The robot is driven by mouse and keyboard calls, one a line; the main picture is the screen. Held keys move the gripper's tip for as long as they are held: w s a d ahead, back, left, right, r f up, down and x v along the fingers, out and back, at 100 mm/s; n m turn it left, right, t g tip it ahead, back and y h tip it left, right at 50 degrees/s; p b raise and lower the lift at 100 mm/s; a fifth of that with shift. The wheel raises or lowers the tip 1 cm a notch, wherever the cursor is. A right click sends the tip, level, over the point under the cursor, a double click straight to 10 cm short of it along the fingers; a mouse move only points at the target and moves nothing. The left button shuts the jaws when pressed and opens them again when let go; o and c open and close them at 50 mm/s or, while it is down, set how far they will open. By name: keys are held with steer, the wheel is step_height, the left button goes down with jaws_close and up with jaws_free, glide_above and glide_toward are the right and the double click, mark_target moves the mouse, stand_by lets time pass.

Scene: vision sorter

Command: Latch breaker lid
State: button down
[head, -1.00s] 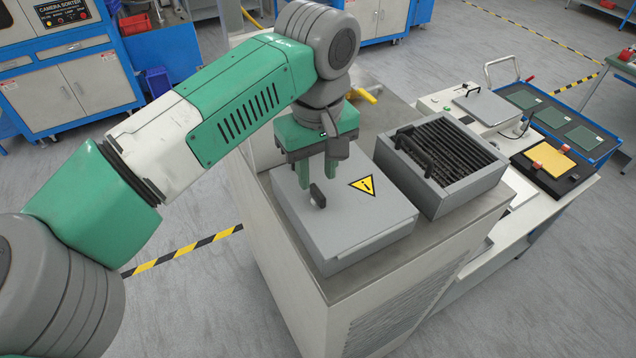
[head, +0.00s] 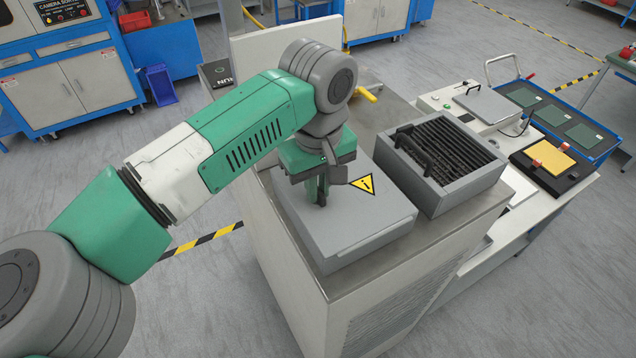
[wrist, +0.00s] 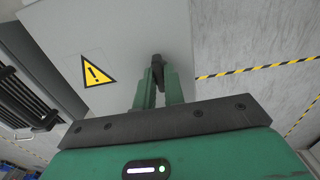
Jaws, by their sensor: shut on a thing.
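The breaker lid (head: 352,229) is a flat grey cover with a yellow warning triangle (head: 363,184), closed down on its box on the metal-topped cabinet. A small black latch handle (head: 321,198) stands on the lid's left part. My gripper (head: 317,192) points down over the lid and is shut on this handle. In the wrist view, the handle (wrist: 157,64) shows between the green fingertips, and the lid (wrist: 125,30) lies flat behind it. The fingers hide part of the handle in the head view.
A grey open box with black ribbed contents (head: 447,160) stands right of the lid on the same cabinet top (head: 440,235). A yellow lever (head: 366,94) is behind the lid. A white bench with a yellow-topped black fixture (head: 552,162) is further right.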

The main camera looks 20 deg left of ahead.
steer(key=shift+n, duration=0.3)
steer(key=n, duration=0.8)
steer(key=shift+n, duration=0.3)
steer(key=n, duration=0.4)
steer(key=shift+n, duration=2.2)
steer(key=c, duration=1.5)
jaws_free()
